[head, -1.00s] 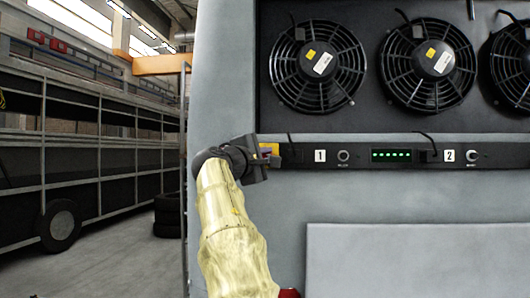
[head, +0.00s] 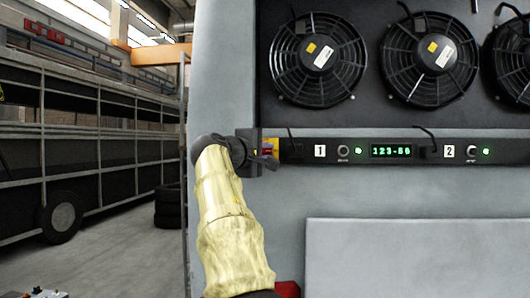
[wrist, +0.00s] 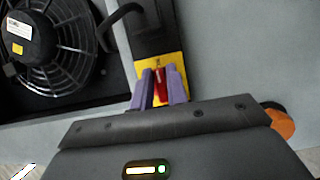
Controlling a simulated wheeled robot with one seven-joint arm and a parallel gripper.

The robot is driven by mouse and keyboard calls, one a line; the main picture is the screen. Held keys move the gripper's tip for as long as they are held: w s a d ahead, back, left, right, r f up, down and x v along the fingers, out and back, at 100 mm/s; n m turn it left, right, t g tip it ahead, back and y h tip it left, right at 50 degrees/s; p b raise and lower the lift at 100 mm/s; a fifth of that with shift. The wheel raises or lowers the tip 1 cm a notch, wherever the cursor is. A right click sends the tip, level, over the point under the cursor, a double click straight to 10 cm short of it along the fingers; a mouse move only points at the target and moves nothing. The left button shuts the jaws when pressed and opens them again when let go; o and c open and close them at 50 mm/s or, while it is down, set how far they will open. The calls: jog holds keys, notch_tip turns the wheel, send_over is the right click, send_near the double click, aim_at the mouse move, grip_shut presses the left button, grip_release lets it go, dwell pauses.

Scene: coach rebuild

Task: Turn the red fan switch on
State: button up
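The red fan switch (wrist: 160,84) sits on a yellow plate (wrist: 172,60) at the left end of the dark control strip. In the wrist view my gripper (wrist: 161,84) has its two purple fingers on either side of the red handle, with no clear gap to it. In the head view my gripper (head: 266,162) is at the yellow plate and partly hides the switch. Right of it, the strip's display (head: 391,151) reads green characters like "123-60". Green lights (head: 358,151) glow beside the knobs labelled 1 and 2.
Black fans (head: 318,58) sit in a recess above the strip (head: 305,150). A raised grey panel (head: 415,258) lies below it. The floor at left is open, with stacked tyres (head: 168,205) and a bus frame (head: 85,120) beyond.

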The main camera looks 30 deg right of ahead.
jog(key=o, duration=0.3)
jog(key=shift+a, duration=0.1)
jog(key=shift+s+a+f, duration=0.1)
jog(key=shift+s+a, duration=0.05)
jog(key=shift+a, duration=0.1)
jog(key=b+v, duration=0.7)
jog(key=v, duration=0.9)
jog(key=shift+s+a, duration=0.2)
jog(key=shift+s, duration=0.15)
